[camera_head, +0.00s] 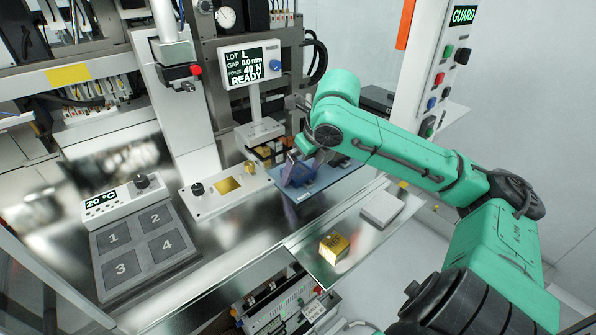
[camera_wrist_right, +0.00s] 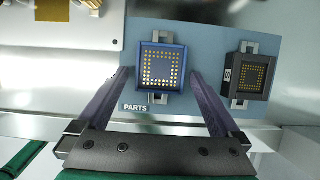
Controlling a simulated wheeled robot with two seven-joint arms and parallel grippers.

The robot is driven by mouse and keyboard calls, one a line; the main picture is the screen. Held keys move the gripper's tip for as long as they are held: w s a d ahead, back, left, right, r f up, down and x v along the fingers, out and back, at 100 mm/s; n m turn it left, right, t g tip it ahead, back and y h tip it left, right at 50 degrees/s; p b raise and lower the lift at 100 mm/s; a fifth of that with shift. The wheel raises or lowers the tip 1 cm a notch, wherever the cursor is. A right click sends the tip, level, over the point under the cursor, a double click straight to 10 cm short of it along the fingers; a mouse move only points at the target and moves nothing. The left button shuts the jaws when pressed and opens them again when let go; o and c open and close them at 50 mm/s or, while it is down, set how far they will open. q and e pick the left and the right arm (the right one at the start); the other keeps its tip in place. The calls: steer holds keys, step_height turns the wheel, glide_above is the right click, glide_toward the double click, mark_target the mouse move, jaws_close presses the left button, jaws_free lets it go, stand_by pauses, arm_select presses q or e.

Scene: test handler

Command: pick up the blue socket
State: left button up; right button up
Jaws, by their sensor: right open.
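The blue socket (camera_wrist_right: 162,67) sits on the blue-grey PARTS mat (camera_wrist_right: 195,35) in the right wrist view, with rows of gold contacts facing up. My right gripper (camera_wrist_right: 160,80) is open, with one finger to each side of the blue socket and gaps showing on both sides. In the head view my right gripper (camera_head: 297,170) is over the mat (camera_head: 335,180) and hides much of the blue socket. A dark socket (camera_wrist_right: 248,80) lies on the mat to the right of the blue one. My left gripper is not in view.
A gold block (camera_head: 334,247) and a pale flat block (camera_head: 382,209) lie on the metal surface in front of the mat. A display reading READY (camera_head: 251,64) stands behind. A numbered grey plate (camera_head: 140,245) is at the left. A guard panel (camera_head: 440,75) rises at the right.

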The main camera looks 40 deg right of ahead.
steer(key=shift+s+a, duration=0.1)
steer(key=shift+c, duration=0.6)
steer(key=c, duration=1.4)
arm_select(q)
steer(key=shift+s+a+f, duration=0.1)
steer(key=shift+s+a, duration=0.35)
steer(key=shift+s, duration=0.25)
arm_select(e)
steer(key=shift+c, duration=0.2)
steer(key=shift+r, duration=0.1)
